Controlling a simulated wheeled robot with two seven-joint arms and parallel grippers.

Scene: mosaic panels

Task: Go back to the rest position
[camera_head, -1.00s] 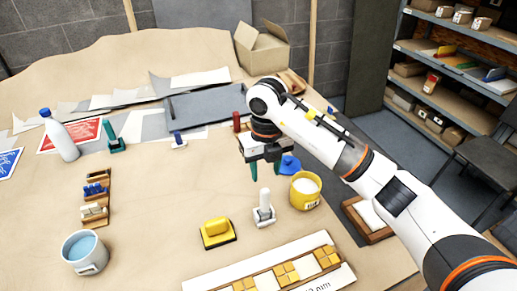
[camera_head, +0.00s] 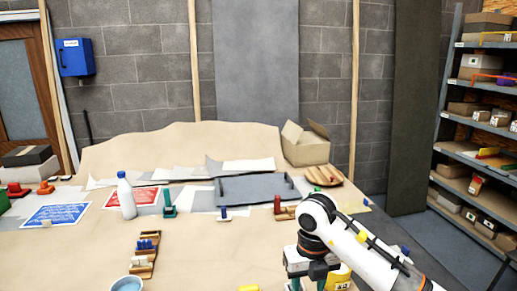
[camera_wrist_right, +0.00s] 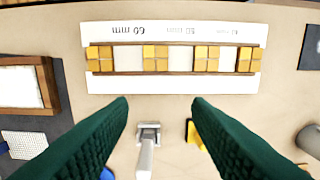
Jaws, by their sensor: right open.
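My right gripper (camera_head: 308,281) is at the bottom of the head view, pointing down over the table, next to the yellow pot (camera_head: 341,276). In the right wrist view its two green fingers (camera_wrist_right: 160,103) are spread apart with nothing between the tips. Below it stand a white-handled tool (camera_wrist_right: 147,150) and, partly hidden by a finger, a yellow-handled float (camera_wrist_right: 190,130). A white panel (camera_wrist_right: 97,36) with a strip of yellow tiles lies ahead of the fingers in the wrist view. My left gripper is not in view.
The table (camera_head: 60,255) carries a white bottle (camera_head: 126,197), a grey tray (camera_head: 255,191), a red sheet (camera_head: 145,196), a blue sheet (camera_head: 56,215) and a light blue bucket (camera_head: 127,284). A cardboard box (camera_head: 306,149) stands at the back. Shelves (camera_head: 447,100) stand at right.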

